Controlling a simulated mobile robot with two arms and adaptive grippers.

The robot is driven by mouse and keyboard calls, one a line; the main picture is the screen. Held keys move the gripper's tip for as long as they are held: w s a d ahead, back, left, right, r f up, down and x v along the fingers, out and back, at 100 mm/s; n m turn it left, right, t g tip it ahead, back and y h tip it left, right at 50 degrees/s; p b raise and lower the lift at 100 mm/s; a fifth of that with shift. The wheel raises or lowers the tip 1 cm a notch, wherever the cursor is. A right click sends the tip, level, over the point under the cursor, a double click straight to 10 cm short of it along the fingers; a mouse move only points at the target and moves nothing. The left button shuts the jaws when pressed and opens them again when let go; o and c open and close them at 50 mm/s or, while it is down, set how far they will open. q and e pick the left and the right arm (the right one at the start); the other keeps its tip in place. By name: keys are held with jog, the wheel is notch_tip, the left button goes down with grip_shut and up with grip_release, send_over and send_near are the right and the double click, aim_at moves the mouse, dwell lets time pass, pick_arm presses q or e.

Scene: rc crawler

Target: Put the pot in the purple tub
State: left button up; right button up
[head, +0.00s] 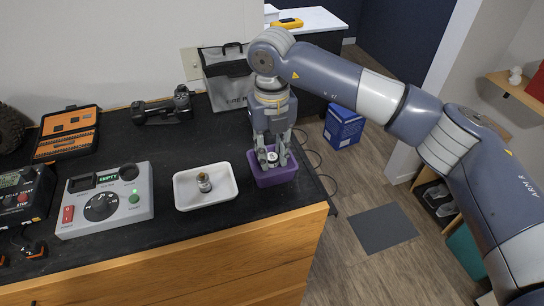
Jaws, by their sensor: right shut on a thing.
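The purple tub (275,177) stands at the right front corner of the black-topped workbench. My right gripper (271,162) points down over the tub, with its fingertips at or just inside the opening. It is shut on a small round silvery thing (272,157), which looks like the pot; the fingers hide part of it. I cannot tell whether it touches the tub's floor. A similar small metallic cylinder (204,182) stands in the white tray (228,194), just left of the tub. My left gripper is not in view.
A grey device with a dial (104,203) and a black device (22,194) stand at left. An orange-and-black case (68,133), a dark part (162,107) and a grey bag (228,82) lie behind. The bench edge is close to the tub's right.

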aim_at(272, 156)
notch_tip(272, 156, down, 2)
jog(key=shift+w+f+p, duration=0.1)
jog(key=shift+f+p, duration=0.15)
jog(key=shift+p, duration=0.3)
jog(key=shift+f, duration=0.75)
jog(key=o, duration=0.7)
jog(key=shift+r, duration=0.1)
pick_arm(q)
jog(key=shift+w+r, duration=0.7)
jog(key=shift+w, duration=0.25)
pick_arm(e)
jog(key=shift+r, duration=0.15)
